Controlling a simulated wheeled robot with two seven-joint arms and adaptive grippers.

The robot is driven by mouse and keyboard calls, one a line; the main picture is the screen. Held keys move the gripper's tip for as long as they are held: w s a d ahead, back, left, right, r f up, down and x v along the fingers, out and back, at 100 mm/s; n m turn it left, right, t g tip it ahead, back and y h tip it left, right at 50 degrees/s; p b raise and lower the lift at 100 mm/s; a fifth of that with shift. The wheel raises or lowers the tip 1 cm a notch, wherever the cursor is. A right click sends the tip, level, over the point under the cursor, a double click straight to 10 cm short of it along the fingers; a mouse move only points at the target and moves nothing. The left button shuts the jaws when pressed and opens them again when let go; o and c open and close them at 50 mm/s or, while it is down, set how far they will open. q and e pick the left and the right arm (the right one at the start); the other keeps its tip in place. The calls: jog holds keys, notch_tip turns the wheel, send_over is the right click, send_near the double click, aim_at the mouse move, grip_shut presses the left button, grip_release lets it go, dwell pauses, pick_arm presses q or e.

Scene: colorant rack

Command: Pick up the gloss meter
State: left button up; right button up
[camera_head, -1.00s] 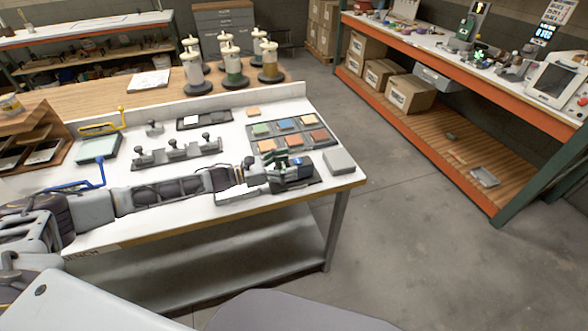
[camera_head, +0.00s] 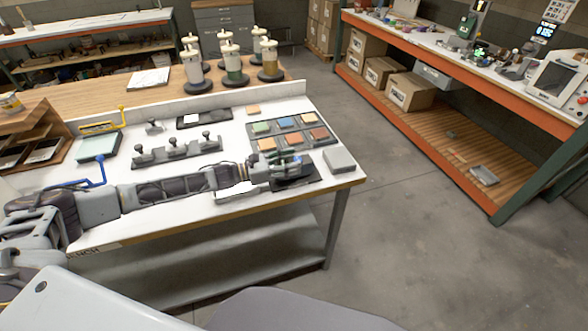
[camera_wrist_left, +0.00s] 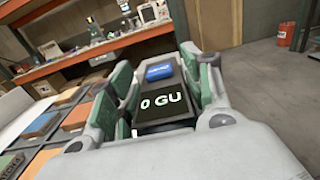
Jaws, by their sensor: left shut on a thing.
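The gloss meter (camera_wrist_left: 163,95) is a dark box with a "0 GU" display and a blue button on top. In the left wrist view it sits between the green-padded fingers of my left gripper (camera_wrist_left: 165,90), which is shut on it. In the head view my left gripper (camera_head: 290,162) is over the dark pad (camera_head: 296,184) at the front right of the white table. There the fingers hide most of the meter, and I cannot tell exactly how high it is held.
A tray of coloured panels (camera_head: 253,139) lies just behind the gripper. A grey block (camera_head: 339,159) stands to its right, near the table corner. A three-knobbed rack (camera_head: 178,152) and a black tray (camera_head: 204,118) are further left and back.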

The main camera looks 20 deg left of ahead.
pick_arm(q)
jog(key=c, duration=0.4)
jog(key=shift+r, duration=0.15)
jog(key=shift+c, duration=0.5)
jog(key=shift+r, duration=0.1)
notch_tip(320, 180, up, 8)
jog(key=shift+r+b, duration=0.1)
jog(key=shift+b, duration=0.3)
jog(key=shift+r, duration=0.75)
pick_arm(e)
jog(key=shift+w+f, duration=0.3)
jog(key=shift+f, duration=0.15)
jog(key=shift+a, duration=0.1)
